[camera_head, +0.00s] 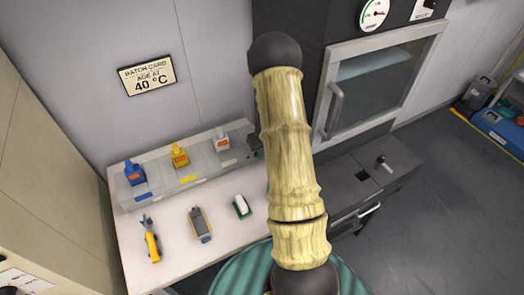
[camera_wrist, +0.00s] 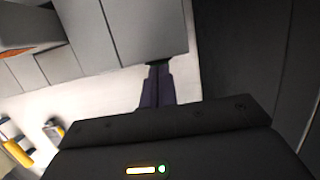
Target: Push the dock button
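A long grey dock (camera_head: 152,186) stands at the back of the white bench, holding a blue, a yellow and a white unit with orange labels. It also shows as grey blocks in the wrist view (camera_wrist: 85,40). My gripper is mostly hidden behind my arm in the head view; a dark part shows at the dock's right end. In the wrist view my gripper (camera_wrist: 158,68) has its dark fingers together, with nothing seen between them. The tips are at the grey block's lower edge; I cannot tell whether they touch. I cannot make out the dock button.
Yellow-handled pliers (camera_head: 151,240), a yellow-grey handheld device (camera_head: 200,224) and a green-white item (camera_head: 242,206) lie on the bench (camera_head: 180,258). A dark chamber with a glass door (camera_head: 375,80) and handle stands right of the bench.

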